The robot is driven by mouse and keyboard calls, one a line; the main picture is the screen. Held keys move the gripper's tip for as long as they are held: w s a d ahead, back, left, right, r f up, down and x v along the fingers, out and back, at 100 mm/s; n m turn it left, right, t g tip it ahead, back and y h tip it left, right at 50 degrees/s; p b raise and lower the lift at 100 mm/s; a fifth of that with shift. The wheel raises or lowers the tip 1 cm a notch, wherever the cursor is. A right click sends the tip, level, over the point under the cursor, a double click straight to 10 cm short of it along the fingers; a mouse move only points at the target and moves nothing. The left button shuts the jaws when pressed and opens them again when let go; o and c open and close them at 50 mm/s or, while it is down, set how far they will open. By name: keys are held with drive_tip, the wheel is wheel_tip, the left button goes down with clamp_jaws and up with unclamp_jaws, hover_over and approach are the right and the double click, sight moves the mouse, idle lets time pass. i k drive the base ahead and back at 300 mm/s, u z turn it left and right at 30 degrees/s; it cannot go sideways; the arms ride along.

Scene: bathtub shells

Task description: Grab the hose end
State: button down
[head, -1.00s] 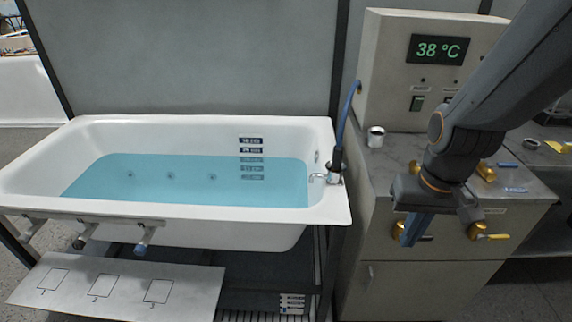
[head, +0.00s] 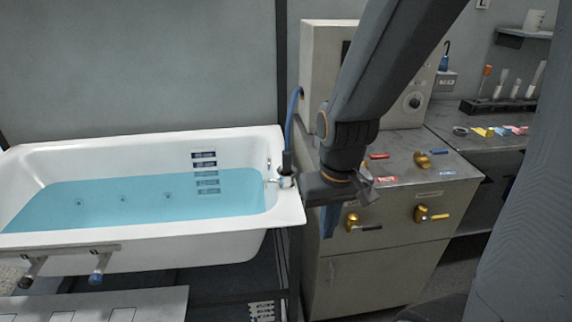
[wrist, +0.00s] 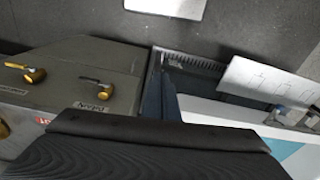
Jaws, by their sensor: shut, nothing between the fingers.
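The blue hose (head: 292,116) curves from the left side of the control cabinet down to the tub's right corner. Its dark end (head: 287,163) stands upright at the tub rim, beside the chrome tap (head: 284,182). My gripper (head: 328,223) points down in front of the cabinet, right of and lower in the picture than the hose end, and apart from it. Its blue fingers are shut and empty. In the wrist view, a dark part of my arm fills the bottom; neither fingers nor hose end can be made out.
The white tub (head: 150,147) holds blue water. The grey cabinet (head: 370,275) has yellow valves, also in the wrist view (wrist: 34,75). A white board with outlined squares (wrist: 262,80) lies beside the tub. A bench with a tube rack (head: 500,106) stands at the right.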

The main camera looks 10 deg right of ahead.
sight(287, 153)
drive_tip(key=k, duration=0.45)
drive_tip(key=z, duration=1)
drive_tip(key=i, duration=0.55)
drive_tip(key=u, duration=1.25)
drive_tip(key=i, duration=0.5)
drive_tip(key=z, duration=0.05)
